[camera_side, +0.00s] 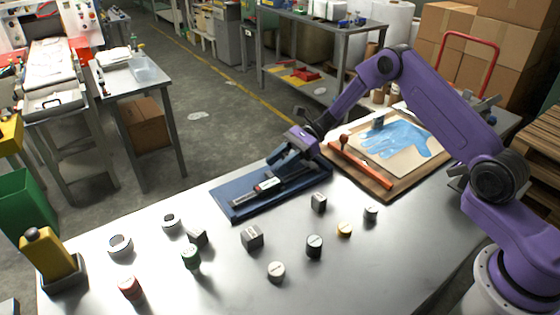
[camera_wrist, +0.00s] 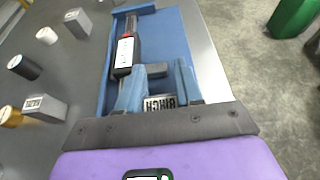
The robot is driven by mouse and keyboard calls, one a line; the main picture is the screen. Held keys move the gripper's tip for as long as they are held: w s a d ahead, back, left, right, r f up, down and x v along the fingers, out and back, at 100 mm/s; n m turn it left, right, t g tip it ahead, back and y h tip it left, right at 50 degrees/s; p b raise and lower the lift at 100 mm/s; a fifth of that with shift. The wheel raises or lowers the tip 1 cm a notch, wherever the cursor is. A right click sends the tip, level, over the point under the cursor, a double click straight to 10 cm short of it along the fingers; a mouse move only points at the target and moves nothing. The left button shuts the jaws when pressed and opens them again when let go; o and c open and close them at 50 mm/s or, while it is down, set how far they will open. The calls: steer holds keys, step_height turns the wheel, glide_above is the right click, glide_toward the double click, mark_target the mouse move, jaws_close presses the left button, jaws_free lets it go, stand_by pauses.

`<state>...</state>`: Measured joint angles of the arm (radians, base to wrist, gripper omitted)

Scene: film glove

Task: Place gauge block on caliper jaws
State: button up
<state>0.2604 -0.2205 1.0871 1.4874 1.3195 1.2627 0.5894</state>
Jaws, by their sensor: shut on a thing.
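My gripper (camera_side: 283,160) is over the blue tray (camera_side: 240,214) in the side view. In the wrist view its two blue fingers (camera_wrist: 158,92) are shut on a small grey block (camera_wrist: 158,103) with dark lettering on its face, which I take as the gauge block. The caliper (camera_side: 266,185) lies along the tray, black and grey with a white label; it also shows in the wrist view (camera_wrist: 124,52). A grey piece, apparently a caliper jaw (camera_wrist: 157,70), shows just beyond the held block. I cannot tell whether they touch. My fingers hide part of the caliper in the side view.
Several small blocks and cylinders stand on the metal table, including a labelled grey block (camera_side: 252,237), a black cylinder (camera_side: 314,246) and a green one (camera_side: 191,256). A wooden board (camera_side: 399,187) with a blue glove (camera_side: 397,143) and an orange bar (camera_side: 360,166) lies right of the tray.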

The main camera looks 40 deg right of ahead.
steer(key=shift+f, duration=0.25)
steer(key=o, duration=0.7)
steer(key=shift+o, duration=0.2)
steer(key=shift+d+r, duration=0.15)
steer(key=shift+r, duration=0.1)
steer(key=v, duration=1.1)
steer(key=shift+d+r, duration=0.15)
steer(key=shift+d, duration=0.25)
